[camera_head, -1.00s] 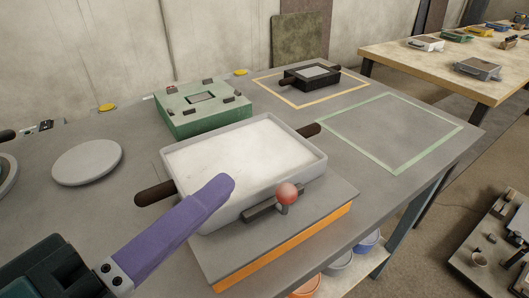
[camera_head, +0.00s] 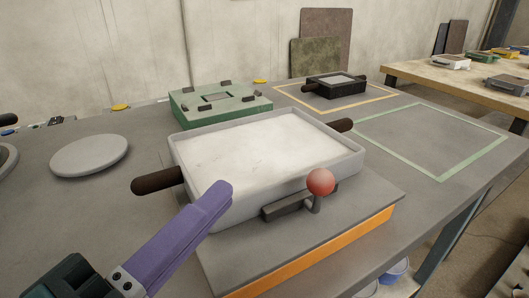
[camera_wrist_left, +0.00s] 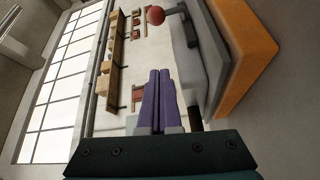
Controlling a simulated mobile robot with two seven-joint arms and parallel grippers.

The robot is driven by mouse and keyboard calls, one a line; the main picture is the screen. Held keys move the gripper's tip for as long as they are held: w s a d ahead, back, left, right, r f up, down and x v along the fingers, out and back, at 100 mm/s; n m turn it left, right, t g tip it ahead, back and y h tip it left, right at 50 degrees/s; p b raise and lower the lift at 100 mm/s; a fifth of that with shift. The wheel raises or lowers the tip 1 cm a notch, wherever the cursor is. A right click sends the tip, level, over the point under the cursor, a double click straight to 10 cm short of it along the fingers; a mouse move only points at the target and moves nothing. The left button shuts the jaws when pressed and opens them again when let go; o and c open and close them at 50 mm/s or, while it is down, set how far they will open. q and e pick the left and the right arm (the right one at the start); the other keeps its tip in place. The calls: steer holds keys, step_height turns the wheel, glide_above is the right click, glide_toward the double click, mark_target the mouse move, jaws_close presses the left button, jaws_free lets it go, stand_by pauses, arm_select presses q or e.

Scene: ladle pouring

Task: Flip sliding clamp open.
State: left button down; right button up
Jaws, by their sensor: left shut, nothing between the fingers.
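The sliding clamp is a dark bar with an upright post and a red ball knob (camera_head: 321,181), on the front side of a grey tray (camera_head: 300,185). The knob also shows at the top of the left wrist view (camera_wrist_left: 156,15). The tray holds a white, flat fill and has dark handles at its ends. My left gripper (camera_head: 220,192), with purple fingers, is shut and empty. In the head view its tips overlap the tray's front left wall, left of the clamp; whether they touch the tray I cannot tell. My right gripper is not in view.
The tray sits on a grey plate with an orange edge (camera_head: 315,256). A green box (camera_head: 220,115) and a small black box (camera_head: 333,91) stand behind. A round grey disc (camera_head: 90,156) lies at left. The green outlined square (camera_head: 430,140) at right is empty.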

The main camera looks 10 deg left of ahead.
mark_target(325, 184)
arm_select(q)
steer(key=x, duration=0.9)
steer(key=shift+s+d+f, duration=0.2)
steer(key=shift+s+d, duration=0.4)
steer(key=shift+s+d+f, duration=0.15)
steer(key=shift+s+d, duration=0.45)
steer(key=shift+d, duration=0.05)
steer(key=shift+s+d, duration=0.2)
steer(key=s+d, duration=0.2)
steer(key=shift+s+p, duration=0.35)
steer(key=shift+p, duration=0.05)
steer(key=shift+s+d, duration=0.2)
steer(key=shift+s, duration=0.15)
steer(key=shift+w, duration=0.1)
